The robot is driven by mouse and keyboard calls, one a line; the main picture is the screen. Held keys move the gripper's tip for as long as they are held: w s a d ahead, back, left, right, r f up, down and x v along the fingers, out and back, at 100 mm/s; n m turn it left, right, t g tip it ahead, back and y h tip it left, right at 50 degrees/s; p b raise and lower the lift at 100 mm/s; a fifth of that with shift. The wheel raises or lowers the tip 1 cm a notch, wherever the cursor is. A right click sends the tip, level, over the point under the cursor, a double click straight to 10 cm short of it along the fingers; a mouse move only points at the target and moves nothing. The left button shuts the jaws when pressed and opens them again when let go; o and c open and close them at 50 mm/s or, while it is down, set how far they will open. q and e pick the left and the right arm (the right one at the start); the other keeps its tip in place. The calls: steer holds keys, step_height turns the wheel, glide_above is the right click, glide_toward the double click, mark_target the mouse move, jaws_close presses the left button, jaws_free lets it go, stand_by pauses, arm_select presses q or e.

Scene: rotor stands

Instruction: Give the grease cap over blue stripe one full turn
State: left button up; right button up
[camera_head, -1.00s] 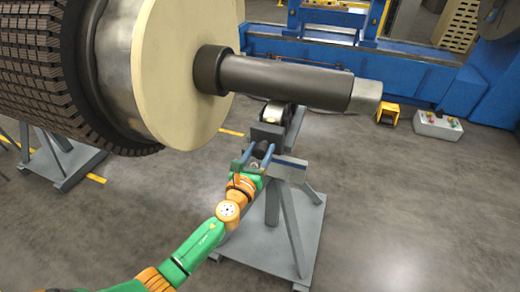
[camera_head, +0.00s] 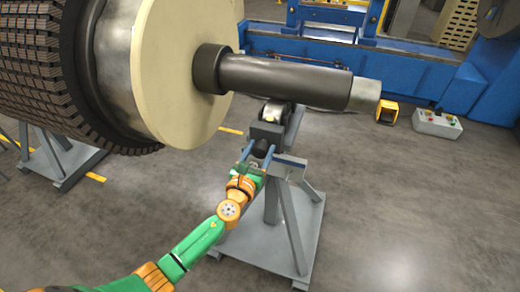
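My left gripper (camera_head: 258,153) reaches up from the lower left to the near side of a grey rotor stand (camera_head: 272,205). Its two blue fingers lie on either side of a small dark round cap (camera_head: 261,149) at the head of the stand. The fingers look open, with a narrow gap showing beside the cap on the left. I cannot make out a blue stripe by the cap, as the fingers cover part of that area. My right gripper is not in view.
A large rotor with a cream disc (camera_head: 180,85) and dark shaft (camera_head: 285,82) hangs over the stand, close above my gripper. A roller (camera_head: 272,112) sits under the shaft. A control box (camera_head: 437,124) and yellow pedal (camera_head: 387,112) stand right.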

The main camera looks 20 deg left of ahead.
mark_target(258, 154)
arm_select(q)
steer(key=shift+o, duration=1.4)
steer(key=s, duration=0.7)
steer(key=shift+a+p, duration=0.1)
steer(key=shift+p, duration=0.25)
